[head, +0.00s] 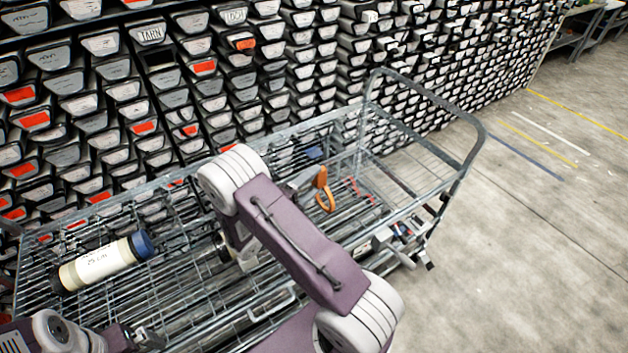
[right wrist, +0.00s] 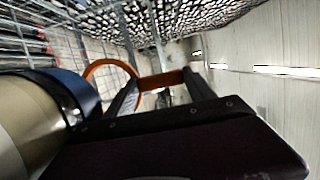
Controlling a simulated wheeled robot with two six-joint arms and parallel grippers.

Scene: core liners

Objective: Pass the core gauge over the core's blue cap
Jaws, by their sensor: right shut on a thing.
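The core (head: 97,264) is a cream cylinder with handwriting. It lies on the wire cart at left, its blue cap (head: 144,244) at its right end. The core gauge (head: 325,198) is an orange ring with a handle, above the cart's middle. My right gripper (head: 301,180) is shut on the gauge's handle. In the right wrist view the gauge's ring (right wrist: 97,67) shows left of the fingers, partly hidden. The blue cap (right wrist: 83,92) is large at left there, and the ring is not around it. My left gripper (head: 148,340) is at bottom left, its jaws unclear.
The wire cart (head: 425,92) has a raised rail at its right end. Stacked core trays (head: 120,92) fill the wall behind it. Small tools (head: 402,232) sit at the cart's right front. The floor (head: 530,250) at right is clear.

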